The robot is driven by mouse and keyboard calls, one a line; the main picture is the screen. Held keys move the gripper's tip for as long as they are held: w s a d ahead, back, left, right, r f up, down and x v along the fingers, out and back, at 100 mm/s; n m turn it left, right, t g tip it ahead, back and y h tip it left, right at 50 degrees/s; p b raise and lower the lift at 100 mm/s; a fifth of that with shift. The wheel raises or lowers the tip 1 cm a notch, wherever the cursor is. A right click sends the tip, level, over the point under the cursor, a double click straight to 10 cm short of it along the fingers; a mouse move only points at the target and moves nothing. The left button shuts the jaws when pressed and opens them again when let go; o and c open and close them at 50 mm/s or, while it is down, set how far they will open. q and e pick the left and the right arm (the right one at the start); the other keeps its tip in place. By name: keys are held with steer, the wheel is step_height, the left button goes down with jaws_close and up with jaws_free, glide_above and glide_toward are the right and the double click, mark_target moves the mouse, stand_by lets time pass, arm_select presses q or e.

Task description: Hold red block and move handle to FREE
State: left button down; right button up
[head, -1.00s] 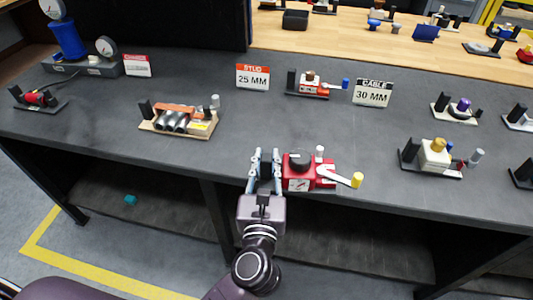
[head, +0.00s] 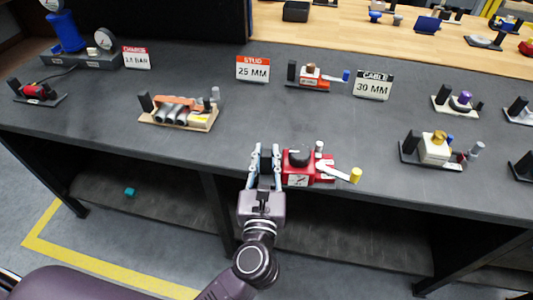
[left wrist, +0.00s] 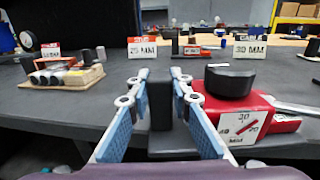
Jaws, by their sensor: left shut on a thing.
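The red block (head: 325,166) sits near the bench's front edge, with a round black cap (head: 298,158) on top. A white handle (head: 337,170) with a yellow knob (head: 355,175) points right and toward the front edge. In the left wrist view the red block (left wrist: 268,122) bears a white label with numbers and a red line. My left gripper (head: 266,150) is just left of the block, its fingers either side of a black upright post (left wrist: 161,100). It is shut on that post, not on the red block. My right gripper is not in view.
Signs for 25 MM (head: 252,68) and 30 MM (head: 373,85) stand behind. The grey bench (head: 235,120) is clear around the red block.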

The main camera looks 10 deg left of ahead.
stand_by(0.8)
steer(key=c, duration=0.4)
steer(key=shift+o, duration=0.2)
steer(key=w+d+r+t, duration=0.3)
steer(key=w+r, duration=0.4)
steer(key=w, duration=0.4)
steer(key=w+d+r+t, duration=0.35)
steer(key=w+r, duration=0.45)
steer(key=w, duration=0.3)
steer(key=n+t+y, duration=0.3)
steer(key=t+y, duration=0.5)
glide_toward(358, 177)
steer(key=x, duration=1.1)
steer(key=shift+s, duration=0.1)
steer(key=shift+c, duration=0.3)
